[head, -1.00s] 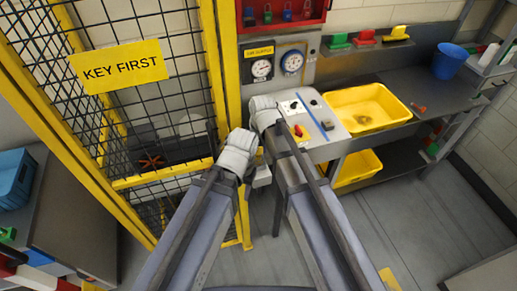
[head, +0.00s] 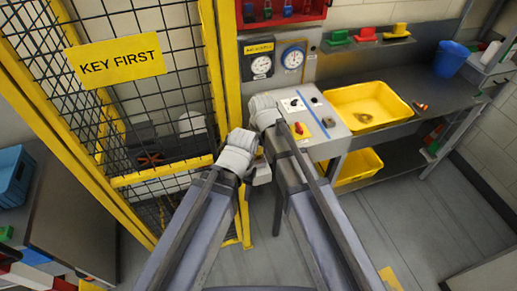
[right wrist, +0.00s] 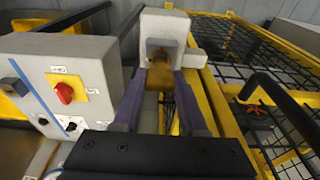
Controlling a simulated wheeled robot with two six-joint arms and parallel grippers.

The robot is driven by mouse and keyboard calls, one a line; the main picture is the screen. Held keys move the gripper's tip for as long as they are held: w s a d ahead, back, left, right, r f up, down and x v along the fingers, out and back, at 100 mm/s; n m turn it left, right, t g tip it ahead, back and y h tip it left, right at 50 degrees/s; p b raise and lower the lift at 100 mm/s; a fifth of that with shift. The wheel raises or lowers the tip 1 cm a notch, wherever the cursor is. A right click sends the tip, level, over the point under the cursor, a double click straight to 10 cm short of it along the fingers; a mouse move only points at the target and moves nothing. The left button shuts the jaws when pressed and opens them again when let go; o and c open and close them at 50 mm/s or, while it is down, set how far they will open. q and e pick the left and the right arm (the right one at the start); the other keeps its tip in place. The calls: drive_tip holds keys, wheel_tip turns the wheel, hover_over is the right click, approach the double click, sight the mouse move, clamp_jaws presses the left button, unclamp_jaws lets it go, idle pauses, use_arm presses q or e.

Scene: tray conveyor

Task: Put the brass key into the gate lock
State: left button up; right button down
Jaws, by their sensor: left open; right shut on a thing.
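In the right wrist view, my right gripper (right wrist: 158,95) is shut on the brass key (right wrist: 160,76), of which a small yellowish-brown part shows between the fingers. The key is at the arched opening of a grey housing, which looks like the gate lock (right wrist: 165,25). I cannot tell how far the key is inside it. In the head view, a small grey box (head: 262,173) beside the yellow gate post looks like the same lock. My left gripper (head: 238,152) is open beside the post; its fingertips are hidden. My right gripper's fingers are hidden there.
The yellow-framed mesh gate (head: 140,110) with a "KEY FIRST" sign stands at left. A grey control panel (head: 318,115) with a red knob is close to the right. Beyond it are a yellow bin (head: 350,97) and a blue bucket (head: 451,60).

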sight(259, 149)
drive_tip(key=shift+f+b, duration=0.9)
drive_tip(key=shift+f, duration=0.05)
drive_tip(key=shift+c, duration=1.8)
unclamp_jaws()
drive_tip(key=r+p, duration=0.5)
drive_tip(key=s+r+p, duration=0.1)
drive_tip(key=r+p, duration=0.2)
drive_tip(key=shift+s+d, duration=0.1)
drive_tip(key=shift+d, duration=0.1)
drive_tip(key=shift+f, duration=0.1)
